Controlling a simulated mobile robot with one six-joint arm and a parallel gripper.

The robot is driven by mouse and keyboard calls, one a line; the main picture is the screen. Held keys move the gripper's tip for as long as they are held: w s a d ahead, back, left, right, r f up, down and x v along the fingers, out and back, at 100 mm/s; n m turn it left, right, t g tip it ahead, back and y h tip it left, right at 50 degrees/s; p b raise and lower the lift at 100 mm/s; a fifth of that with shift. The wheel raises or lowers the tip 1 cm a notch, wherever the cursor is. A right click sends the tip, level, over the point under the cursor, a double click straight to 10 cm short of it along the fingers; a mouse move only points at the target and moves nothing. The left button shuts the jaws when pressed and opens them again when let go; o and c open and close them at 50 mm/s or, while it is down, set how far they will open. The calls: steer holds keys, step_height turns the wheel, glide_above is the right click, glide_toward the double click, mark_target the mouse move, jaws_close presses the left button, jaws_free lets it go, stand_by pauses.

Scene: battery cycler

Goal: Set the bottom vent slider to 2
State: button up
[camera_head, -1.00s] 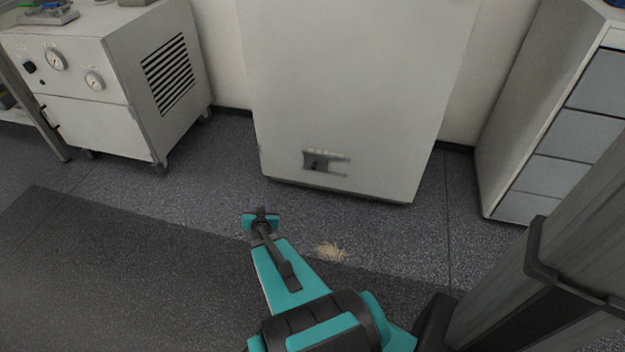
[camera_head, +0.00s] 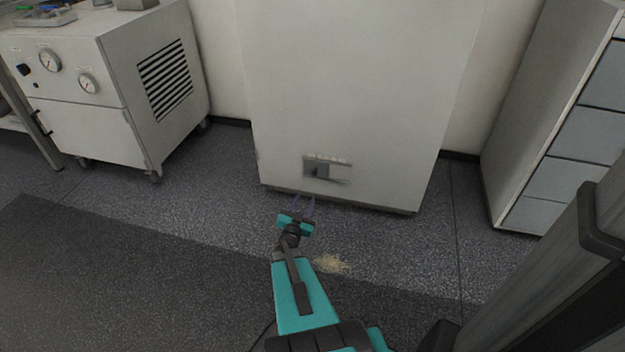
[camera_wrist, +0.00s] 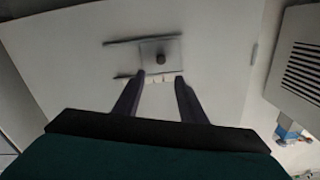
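The bottom vent slider (camera_head: 321,171) is a small grey plate with a dark knob, low on the front of the white cabinet (camera_head: 345,80). The plate sits toward the left of its track, under a row of small pale marks too small to read. In the wrist view the slider plate (camera_wrist: 160,52) and its round knob lie between two dark rails, beyond the fingertips. My gripper (camera_head: 303,208) is in front of and below the slider, apart from it. In the wrist view its two fingers (camera_wrist: 157,78) are spread with nothing between them.
A white wheeled unit with gauges (camera_head: 85,100) and a side grille stands at left. A grey drawer cabinet (camera_head: 560,150) stands at right. A tan patch (camera_head: 331,264) lies on the floor near my arm. The floor before the white cabinet is otherwise clear.

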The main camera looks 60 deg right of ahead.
mark_target(314, 174)
steer(key=b+x, duration=0.3)
steer(key=x, duration=0.9)
steer(key=shift+w+d+f, duration=0.15)
steer(key=shift+d, duration=0.1)
steer(key=shift+w+d+b, duration=0.2)
steer(key=shift+d+b, duration=0.2)
steer(key=shift+d, duration=0.2)
jaws_close()
